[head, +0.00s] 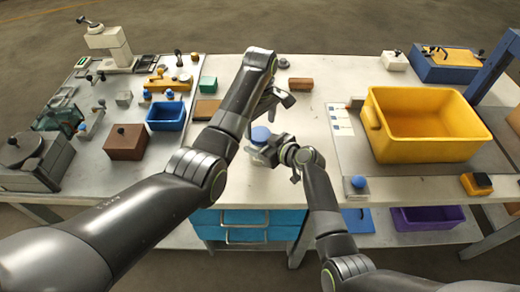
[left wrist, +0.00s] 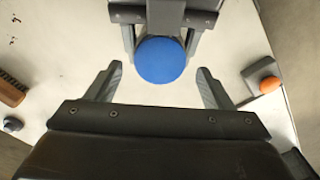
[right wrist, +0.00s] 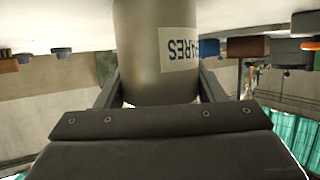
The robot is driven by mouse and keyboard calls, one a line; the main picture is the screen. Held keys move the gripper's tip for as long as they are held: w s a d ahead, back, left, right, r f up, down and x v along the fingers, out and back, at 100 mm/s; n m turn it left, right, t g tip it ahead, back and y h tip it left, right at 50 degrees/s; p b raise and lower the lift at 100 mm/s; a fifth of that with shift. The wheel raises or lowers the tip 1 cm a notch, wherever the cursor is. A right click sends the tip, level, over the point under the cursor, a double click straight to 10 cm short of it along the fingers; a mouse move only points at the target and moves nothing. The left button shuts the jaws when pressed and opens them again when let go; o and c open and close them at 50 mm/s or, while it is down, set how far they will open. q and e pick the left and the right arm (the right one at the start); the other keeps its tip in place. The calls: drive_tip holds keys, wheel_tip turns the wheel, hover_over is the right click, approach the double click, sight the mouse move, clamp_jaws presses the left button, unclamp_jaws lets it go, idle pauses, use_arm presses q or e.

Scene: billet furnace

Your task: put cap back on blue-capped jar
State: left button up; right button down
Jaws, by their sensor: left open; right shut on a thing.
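The jar (right wrist: 158,50) is a grey cylinder with a white lettered label in the right wrist view. My right gripper (head: 270,153) is shut around its side. A round blue cap (left wrist: 161,60) covers the jar's top in the left wrist view; it also shows in the head view (head: 261,134). I cannot tell whether it is fully seated. My left gripper (head: 271,108) is open and empty, near the cap. In the left wrist view its fingers point towards the cap, one to each side, apart from it. The cap is not visible in the right wrist view.
A yellow bin (head: 425,150) stands on the right of the table. A blue-topped item (head: 359,183) is at the front edge. A brown box (head: 126,142) and a blue bin (head: 166,116) stand on the left. The white tabletop (head: 310,120) between is mostly clear.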

use_arm(q)
drive_tip(key=shift+f, duration=1.5)
drive_tip(key=c, duration=1)
drive_tip(key=m, duration=0.6)
drive_tip(key=shift+m, duration=0.3)
drive_tip(key=o, duration=1.1)
drive_tip(key=shift+r, duration=0.1)
drive_tip(key=shift+r, duration=2.15)
